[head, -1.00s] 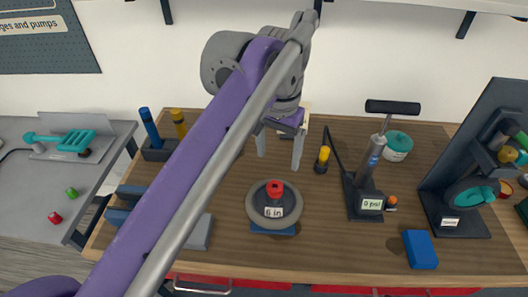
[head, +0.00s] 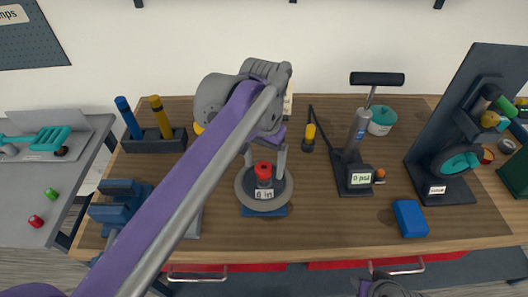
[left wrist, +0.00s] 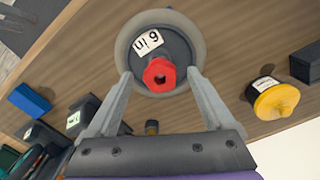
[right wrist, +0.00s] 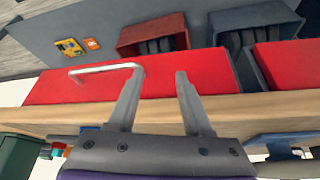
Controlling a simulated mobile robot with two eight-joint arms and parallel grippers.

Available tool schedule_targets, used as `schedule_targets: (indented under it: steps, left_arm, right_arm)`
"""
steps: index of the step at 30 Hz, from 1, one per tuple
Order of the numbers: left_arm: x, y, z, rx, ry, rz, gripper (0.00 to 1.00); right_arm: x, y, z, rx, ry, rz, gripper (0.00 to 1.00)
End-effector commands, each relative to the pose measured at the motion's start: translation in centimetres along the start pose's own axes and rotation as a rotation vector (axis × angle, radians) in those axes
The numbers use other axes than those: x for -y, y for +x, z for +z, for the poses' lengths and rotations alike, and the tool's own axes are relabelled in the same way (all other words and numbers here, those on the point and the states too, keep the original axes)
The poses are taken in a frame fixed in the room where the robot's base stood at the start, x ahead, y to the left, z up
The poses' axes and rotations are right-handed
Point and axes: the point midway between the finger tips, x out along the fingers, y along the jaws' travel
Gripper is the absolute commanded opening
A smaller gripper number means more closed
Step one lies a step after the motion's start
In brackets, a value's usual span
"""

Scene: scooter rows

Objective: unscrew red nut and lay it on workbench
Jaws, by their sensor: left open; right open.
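The red nut (head: 263,169) sits on top of a small round wheel (head: 243,190) labelled "6 in", which rests on a blue base on the wooden workbench (head: 320,225). In the left wrist view the nut (left wrist: 160,75) shows its hexagonal hole, between and just beyond my fingertips. My left gripper (head: 265,160) is open, with its fingers pointing down on either side of the nut; I cannot tell whether they touch it. My right gripper (right wrist: 155,80) is open and empty, low in front of the bench's red drawers (right wrist: 210,72).
A pump with a "0 psi" display (head: 354,180), a yellow-topped bottle (head: 308,138) and a blue block (head: 410,218) stand to the right. A blue vise (head: 120,205) is at the left. Bare wood lies in front of the wheel. Red and green nuts (head: 36,221) lie on the grey side table.

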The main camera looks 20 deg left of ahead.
Motion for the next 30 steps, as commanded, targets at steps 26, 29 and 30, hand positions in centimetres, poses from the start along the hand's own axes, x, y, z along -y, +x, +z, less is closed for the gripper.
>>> schedule_targets:
  steps: [26,29,30]
  left_arm:
    - [0.01,0.6,0.0,0.0,0.0,0.0,0.0]
    - [0.01,0.57,0.0,0.0,-0.014,0.0,0.0]
    - [0.01,0.59,0.0,0.0,-0.013,0.0,0.58]
  right_arm:
    - [0.0,0.05,0.03,0.0,0.0,0.0,0.5]
    - [0.0,-0.02,-0.01,0.0,0.0,0.0,0.5]
    - [0.0,0.01,0.01,0.0,0.0,0.0,0.5]
